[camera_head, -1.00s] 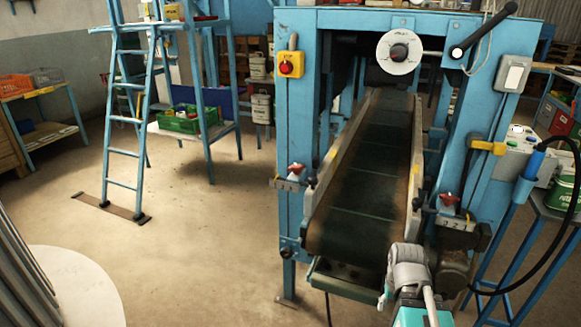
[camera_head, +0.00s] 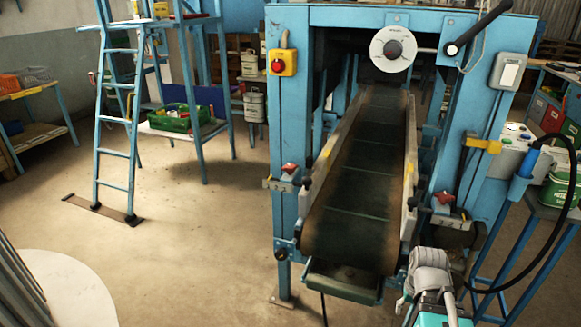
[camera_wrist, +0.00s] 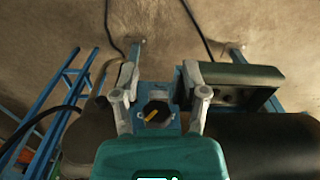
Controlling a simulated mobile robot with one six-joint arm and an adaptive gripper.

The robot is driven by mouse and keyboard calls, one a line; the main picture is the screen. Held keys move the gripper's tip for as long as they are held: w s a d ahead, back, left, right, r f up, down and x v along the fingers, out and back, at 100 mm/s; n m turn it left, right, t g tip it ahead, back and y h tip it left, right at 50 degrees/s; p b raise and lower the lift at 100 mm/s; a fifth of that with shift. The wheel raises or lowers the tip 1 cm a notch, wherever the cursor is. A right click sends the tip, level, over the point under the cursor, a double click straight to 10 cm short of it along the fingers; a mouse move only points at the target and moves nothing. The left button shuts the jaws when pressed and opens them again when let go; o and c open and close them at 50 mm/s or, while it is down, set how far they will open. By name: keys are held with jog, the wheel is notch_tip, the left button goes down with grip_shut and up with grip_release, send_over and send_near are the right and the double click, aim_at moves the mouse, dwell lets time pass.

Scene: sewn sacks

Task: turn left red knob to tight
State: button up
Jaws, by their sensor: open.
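The left red knob (camera_head: 289,168) sits on a small bracket at the left side of the conveyor's front end. A second red knob (camera_head: 444,197) sits on a bracket with a marked plate at the right side. My arm is low at the right in the head view, below the right knob and far from the left one. In the wrist view my gripper (camera_wrist: 161,62) is open, with its two grey fingers apart and nothing held. A dark knob with a yellow mark (camera_wrist: 155,113) shows between the finger bases. Neither red knob can be made out in the wrist view.
The conveyor belt (camera_head: 360,190) slopes between blue posts. A yellow switch box with a red button (camera_head: 283,62) is on the left post. A round dial (camera_head: 393,48) and black lever are above.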

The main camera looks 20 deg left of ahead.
jog(key=shift+d, duration=0.3)
